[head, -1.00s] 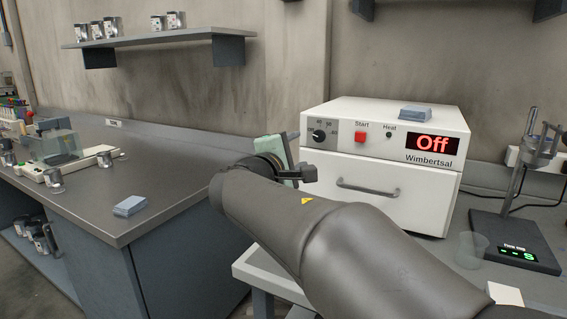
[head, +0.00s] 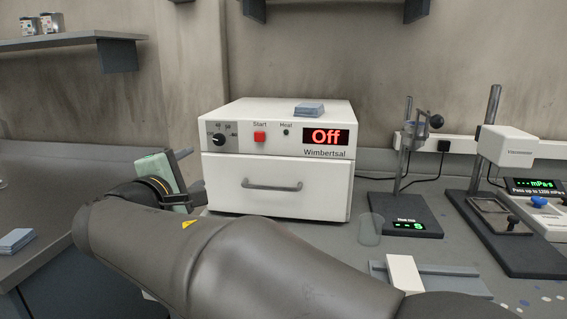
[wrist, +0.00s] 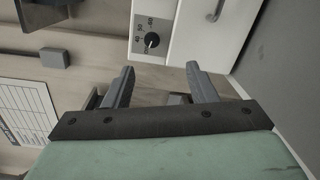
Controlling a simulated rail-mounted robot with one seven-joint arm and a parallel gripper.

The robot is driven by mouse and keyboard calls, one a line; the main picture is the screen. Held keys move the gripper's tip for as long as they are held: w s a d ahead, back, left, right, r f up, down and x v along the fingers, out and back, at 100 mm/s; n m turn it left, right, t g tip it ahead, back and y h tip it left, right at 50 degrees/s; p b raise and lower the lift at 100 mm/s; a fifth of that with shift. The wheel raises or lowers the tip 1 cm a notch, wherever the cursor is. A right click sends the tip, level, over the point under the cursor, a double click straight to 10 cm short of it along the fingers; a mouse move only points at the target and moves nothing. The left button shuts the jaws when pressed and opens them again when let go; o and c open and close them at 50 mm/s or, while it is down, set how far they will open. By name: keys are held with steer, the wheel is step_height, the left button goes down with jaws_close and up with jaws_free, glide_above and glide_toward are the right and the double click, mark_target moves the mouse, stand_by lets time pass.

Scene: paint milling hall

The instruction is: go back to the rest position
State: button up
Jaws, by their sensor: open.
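My gripper (head: 190,170) is in the head view, just left of the white oven (head: 277,188), with the green wrist housing behind it. In the wrist view my gripper (wrist: 161,82) shows two dark fingers spread apart with nothing between them. The oven's dial (wrist: 151,40) and part of its front show beyond the fingers. The oven drawer is shut and its display reads "Off". My arm crosses the lower part of the head view.
Grey cards (head: 309,109) lie on the oven and another stack (head: 16,241) on the left bench. Right of the oven are a clear cup (head: 371,229), a flow cup stand (head: 405,215) and a viscometer (head: 506,146). A shelf (head: 70,42) hangs at upper left.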

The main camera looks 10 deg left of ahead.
steer(key=s+d+f+m+g+h+p, duration=0.15)
steer(key=d+f+m+g+p, duration=0.3)
steer(key=d, duration=0.95)
steer(key=d+f+m+g+h+p, duration=0.3)
steer(key=d+m+g+p, duration=0.15)
steer(key=d, duration=0.95)
steer(key=s+d+f+m+g+y+p, duration=0.2)
steer(key=s+d+m+g+y+p, duration=0.1)
steer(key=s, duration=0.7)
steer(key=s+d+f+m+g+y+p, duration=0.3)
steer(key=s+d+m+g+p, duration=0.2)
steer(key=s, duration=0.5)
steer(key=d+m+p, duration=0.1)
steer(key=d+m, duration=0.1)
steer(key=shift+s+d+f+m, duration=0.15)
steer(key=shift+d+f+m, duration=0.05)
steer(key=shift+f+m, duration=0.2)
steer(key=shift+r, duration=0.1)
